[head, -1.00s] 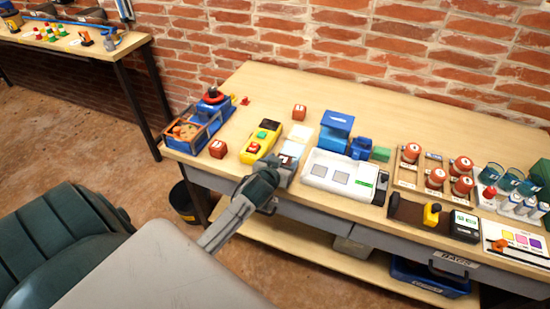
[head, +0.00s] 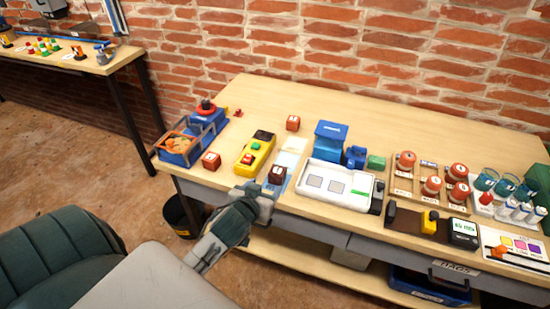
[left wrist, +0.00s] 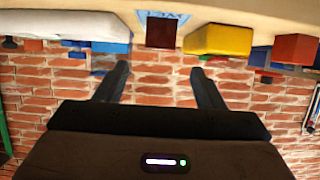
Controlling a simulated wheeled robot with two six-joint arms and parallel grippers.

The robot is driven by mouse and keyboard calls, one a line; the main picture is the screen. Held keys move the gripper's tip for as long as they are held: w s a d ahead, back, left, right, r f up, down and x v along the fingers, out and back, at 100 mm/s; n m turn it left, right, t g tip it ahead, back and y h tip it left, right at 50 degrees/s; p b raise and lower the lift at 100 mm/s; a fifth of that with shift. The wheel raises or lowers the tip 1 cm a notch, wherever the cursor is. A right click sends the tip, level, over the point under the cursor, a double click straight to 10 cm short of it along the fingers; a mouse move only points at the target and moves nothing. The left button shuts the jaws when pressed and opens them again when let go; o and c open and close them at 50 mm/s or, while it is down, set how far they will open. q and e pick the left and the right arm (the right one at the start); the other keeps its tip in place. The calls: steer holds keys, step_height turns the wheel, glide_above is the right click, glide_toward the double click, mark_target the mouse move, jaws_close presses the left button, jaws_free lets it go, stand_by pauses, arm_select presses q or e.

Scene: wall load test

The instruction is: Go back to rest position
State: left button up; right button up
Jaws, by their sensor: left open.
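My left gripper (head: 258,200) is at the front edge of the wooden table (head: 345,113), in front of a small dark red-brown cube (head: 277,175). In the left wrist view, which looks upside down, its two fingers (left wrist: 160,88) are apart with nothing between them. The dark cube (left wrist: 161,33) lies beyond the fingertips, on a blue marked patch (left wrist: 163,15). My right gripper is in neither view.
Beside the cube are a yellow control box (head: 255,154) and a white tray device (head: 338,184). Red cubes (head: 211,161), a blue crate (head: 180,149) and orange-red weights (head: 405,161) stand around. A black bin (head: 181,215) is on the floor.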

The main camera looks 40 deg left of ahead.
arm_select(q)
steer(key=s+d+f+m+g+h, duration=0.1)
steer(key=s+d+f+g, duration=0.15)
steer(key=s, duration=0.45)
steer(key=s+d+f+m+g, duration=0.2)
steer(key=s+f+g, duration=0.15)
steer(key=s, duration=0.35)
steer(key=s+d+f+m+g+h, duration=0.1)
steer(key=s+d+f+g, duration=0.15)
steer(key=s, duration=0.55)
steer(key=a+f+g, duration=0.2)
steer(key=a+f, duration=0.1)
steer(key=f, duration=2.7)
steer(key=s+a+f+g, duration=0.1)
steer(key=s+f, duration=1.5)
steer(key=f, duration=0.2)
steer(key=shift+s+a+n, duration=0.25)
steer(key=shift+n, duration=0.15)
steer(key=shift+g, duration=0.25)
